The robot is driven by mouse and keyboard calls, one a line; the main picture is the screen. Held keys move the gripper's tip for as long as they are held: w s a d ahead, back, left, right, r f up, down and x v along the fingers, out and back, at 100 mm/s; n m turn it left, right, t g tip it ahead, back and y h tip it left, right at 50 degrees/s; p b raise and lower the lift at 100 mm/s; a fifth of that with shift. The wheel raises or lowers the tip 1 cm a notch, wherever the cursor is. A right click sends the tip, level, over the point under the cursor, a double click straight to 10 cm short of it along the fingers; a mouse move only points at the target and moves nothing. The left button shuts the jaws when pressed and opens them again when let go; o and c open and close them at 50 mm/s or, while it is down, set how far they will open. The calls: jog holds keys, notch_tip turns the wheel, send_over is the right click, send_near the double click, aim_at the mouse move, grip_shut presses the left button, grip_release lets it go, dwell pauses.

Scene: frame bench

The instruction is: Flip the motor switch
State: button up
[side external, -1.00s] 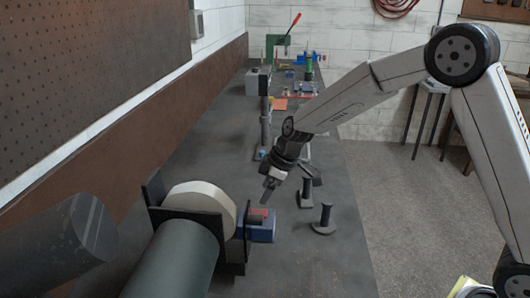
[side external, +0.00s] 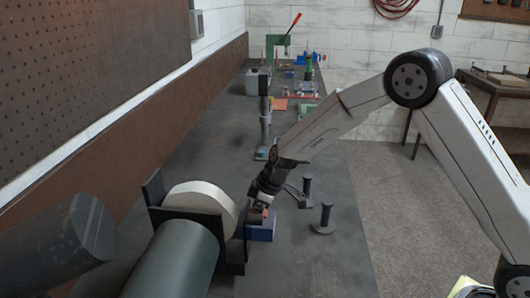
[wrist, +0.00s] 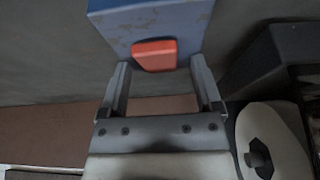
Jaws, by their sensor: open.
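The motor switch is a red rocker (wrist: 155,55) on a blue box (wrist: 150,20), seen in the wrist view just beyond my fingertips. In the side view the blue box (side external: 262,232) sits on the bench at the right of the machine's black bracket, and my gripper partly covers it. My gripper (side external: 258,213) is right over the box, pointing down. In the wrist view my gripper (wrist: 160,75) is open, with one finger on each side of the red switch and nothing held. I cannot tell whether the fingers touch the box.
A pale wheel (side external: 200,203) in a black bracket (side external: 155,190) and a dark green cylinder (side external: 178,262) stand close at the left. Two dark posts (side external: 307,190) (side external: 325,217) stand at the right. A vertical column (side external: 265,125) rises behind. The bench's front right is clear.

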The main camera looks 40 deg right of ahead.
grip_shut()
jog(key=shift+s+t+y, duration=0.25)
jog(key=shift+t+y, duration=0.65)
jog(key=shift+y, duration=0.1)
dwell(0.4)
jog(key=shift+s+d+t+y, duration=0.1)
jog(key=shift+d+t+y, duration=0.05)
jog(key=shift+t+y, duration=0.35)
dwell(0.4)
grip_release()
jog(key=shift+d, duration=0.1)
jog(key=shift+d+r, duration=0.1)
